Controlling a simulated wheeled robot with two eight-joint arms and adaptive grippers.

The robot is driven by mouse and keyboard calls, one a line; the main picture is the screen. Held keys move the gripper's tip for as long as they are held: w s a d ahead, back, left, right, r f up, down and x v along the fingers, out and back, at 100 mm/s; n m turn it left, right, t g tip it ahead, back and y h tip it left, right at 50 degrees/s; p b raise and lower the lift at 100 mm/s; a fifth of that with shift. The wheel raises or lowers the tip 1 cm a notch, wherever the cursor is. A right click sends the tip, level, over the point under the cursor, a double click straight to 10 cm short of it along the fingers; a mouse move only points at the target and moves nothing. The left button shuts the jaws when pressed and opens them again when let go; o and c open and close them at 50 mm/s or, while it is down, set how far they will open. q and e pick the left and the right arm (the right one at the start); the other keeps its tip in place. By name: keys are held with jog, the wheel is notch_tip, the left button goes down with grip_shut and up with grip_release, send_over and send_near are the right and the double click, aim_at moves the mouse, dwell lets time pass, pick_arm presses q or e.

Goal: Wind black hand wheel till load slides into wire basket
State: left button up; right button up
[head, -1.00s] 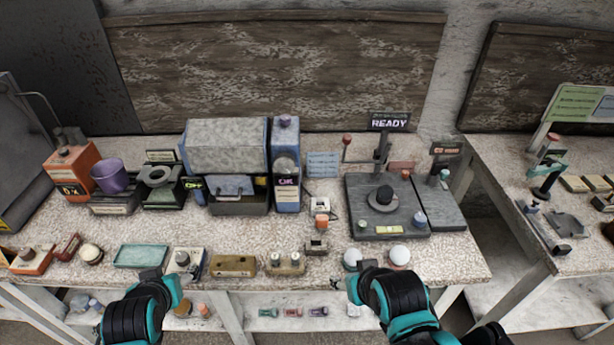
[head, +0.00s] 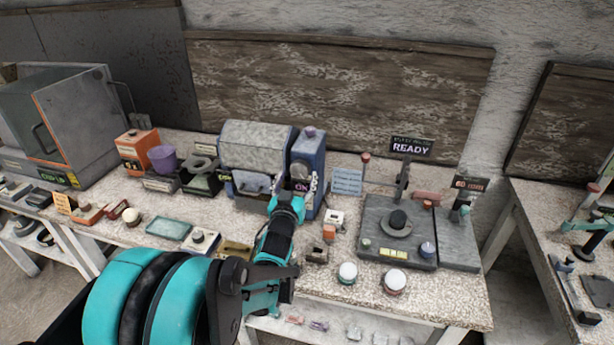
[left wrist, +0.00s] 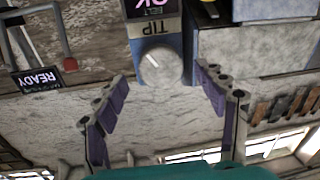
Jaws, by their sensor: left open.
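My left gripper (head: 288,203) is open and empty in front of the blue tower (head: 309,150) at the right end of the grey drum-like box (head: 256,146). In the left wrist view, which is upside down, a pale grey round knob (left wrist: 160,66) marked TIP sits between and beyond the spread fingers (left wrist: 162,88), apart from them. The knob also shows in the head view (head: 300,171). A black round knob (head: 398,219) stands on a dark plate (head: 372,242) to the right. I cannot make out a black hand wheel or wire basket. My right gripper is out of view.
Two white spheres (head: 348,271) (head: 393,280) sit near the front edge. A READY sign (head: 411,147) and red-topped post (head: 365,160) stand to the right. A purple cup (head: 162,158) and orange box (head: 136,150) are left. My arm crosses the front.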

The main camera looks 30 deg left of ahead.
pick_arm(q)
jog(key=shift+b+x, duration=0.35)
jog(key=shift+x, duration=1.4)
jog(key=c, duration=1.2)
jog(key=shift+o, duration=0.2)
jog(key=shift+m, duration=2.5)
jog(key=o, duration=1.2)
jog(key=shift+c, duration=0.2)
jog(key=shift+s, duration=0.15)
send_near(299, 172)
jog(key=shift+f+x, duration=0.2)
jog(key=shift+x, duration=0.7)
